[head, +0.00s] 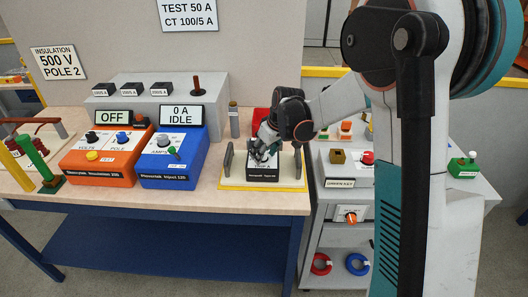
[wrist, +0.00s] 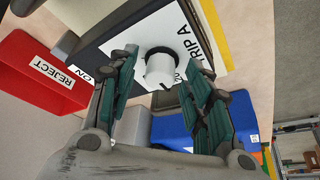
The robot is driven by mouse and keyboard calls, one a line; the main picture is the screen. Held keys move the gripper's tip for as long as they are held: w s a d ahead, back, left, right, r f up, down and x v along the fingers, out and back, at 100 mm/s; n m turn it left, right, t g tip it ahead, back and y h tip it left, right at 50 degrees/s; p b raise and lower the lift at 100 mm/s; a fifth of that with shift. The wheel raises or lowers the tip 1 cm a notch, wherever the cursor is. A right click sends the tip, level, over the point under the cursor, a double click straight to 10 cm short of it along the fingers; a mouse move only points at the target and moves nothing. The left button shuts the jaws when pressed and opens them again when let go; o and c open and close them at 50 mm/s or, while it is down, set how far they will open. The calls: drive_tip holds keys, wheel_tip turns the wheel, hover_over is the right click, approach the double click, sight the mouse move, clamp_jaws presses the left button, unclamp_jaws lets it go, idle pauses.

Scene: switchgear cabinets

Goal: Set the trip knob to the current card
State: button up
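The trip knob (wrist: 160,68) is a white knob with a dark collar on a white panel lettered "TRIP A". It sits on a dark relay box (head: 262,173) on a yellow-edged mat. In the head view my gripper hides most of the box top and the knob. My gripper (head: 264,152) is over the box; in the wrist view its fingers (wrist: 160,62) are apart on either side of the knob, with visible gaps. The current card (head: 188,13) on the back wall reads "TEST 50 A, CT 100/5 A". I cannot read the knob's setting.
A red REJECT tray (wrist: 40,70) stands beside the box. The blue injector (head: 172,160) reading "0 A IDLE" and the orange insulation tester (head: 98,163) reading "OFF" stand to the left. Upright posts flank the box. A grey trolley (head: 345,200) stands at right.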

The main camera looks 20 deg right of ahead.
drive_tip(key=c, duration=0.9)
drive_tip(key=shift+m, duration=0.3)
drive_tip(key=shift+a+m+h, duration=0.1)
drive_tip(key=shift+m+h, duration=0.45)
drive_tip(key=shift+m, duration=0.75)
drive_tip(key=shift+a+m+h, duration=0.1)
drive_tip(key=shift+m+h, duration=0.45)
drive_tip(key=shift+m, duration=0.75)
drive_tip(key=o, duration=1.1)
drive_tip(key=shift+c, duration=0.2)
drive_tip(key=shift+t, duration=0.3)
